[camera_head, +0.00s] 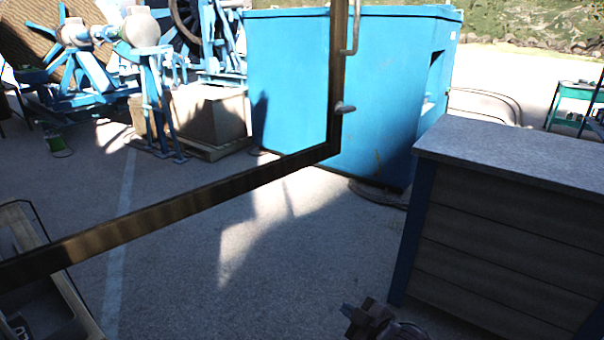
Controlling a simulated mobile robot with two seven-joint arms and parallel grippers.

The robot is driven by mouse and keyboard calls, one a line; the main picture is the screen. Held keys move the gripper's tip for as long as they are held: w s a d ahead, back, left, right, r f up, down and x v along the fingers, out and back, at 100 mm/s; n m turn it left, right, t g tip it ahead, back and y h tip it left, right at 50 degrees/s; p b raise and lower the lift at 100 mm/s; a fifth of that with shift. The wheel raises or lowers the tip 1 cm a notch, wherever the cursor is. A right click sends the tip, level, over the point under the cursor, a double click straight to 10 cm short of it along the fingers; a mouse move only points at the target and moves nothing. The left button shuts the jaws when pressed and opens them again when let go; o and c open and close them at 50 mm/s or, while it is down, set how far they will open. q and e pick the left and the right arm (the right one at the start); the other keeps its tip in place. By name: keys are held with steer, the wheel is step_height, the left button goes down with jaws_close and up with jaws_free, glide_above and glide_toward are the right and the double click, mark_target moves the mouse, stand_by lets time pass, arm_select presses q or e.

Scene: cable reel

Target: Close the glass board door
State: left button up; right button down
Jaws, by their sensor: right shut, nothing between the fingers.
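The glass board door is seen as a dark brown frame (200,204) with clear glass. Its lower rail runs from the left edge up to a corner right of the middle, and its upright goes out of the top. A metal handle (353,28) and a small pale knob (345,108) sit on the upright. The door stands swung out across the view; its hinge side is out of view. My right gripper (372,318) is shut and empty at the bottom edge, below the door's corner and apart from it. My left gripper cannot be made out.
A grey-topped cabinet (520,155) stands close on the right. A big blue container (385,95) is behind the door. Blue reel machinery (150,80) stands at the back left. A pale frame (78,300) is at the lower left. The middle ground is clear.

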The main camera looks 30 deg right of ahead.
steer(key=w+d+r+n+t+y+b, duration=0.2)
steer(key=w+d+r+n, duration=0.4)
steer(key=w+r, duration=0.4)
steer(key=n+t+y+b, duration=0.1)
steer(key=n+t+b, duration=0.1)
steer(key=n, duration=0.5)
glide_toward(295, 164)
steer(key=w, duration=0.3)
steer(key=w+a, duration=0.1)
steer(key=w, duration=0.2)
steer(key=shift+w+a+r, duration=0.2)
steer(key=shift+w, duration=0.2)
arm_select(q)
step_height(295, 164, down, 6)
steer(key=s, duration=0.1)
steer(key=shift+s+f+g, duration=0.2)
steer(key=shift+s+g, duration=0.1)
steer(key=shift+s, duration=0.05)
arm_select(e)
steer(key=shift+w, duration=0.3)
arm_select(q)
steer(key=shift+w, duration=0.1)
arm_select(e)
steer(key=shift+a, duration=0.1)
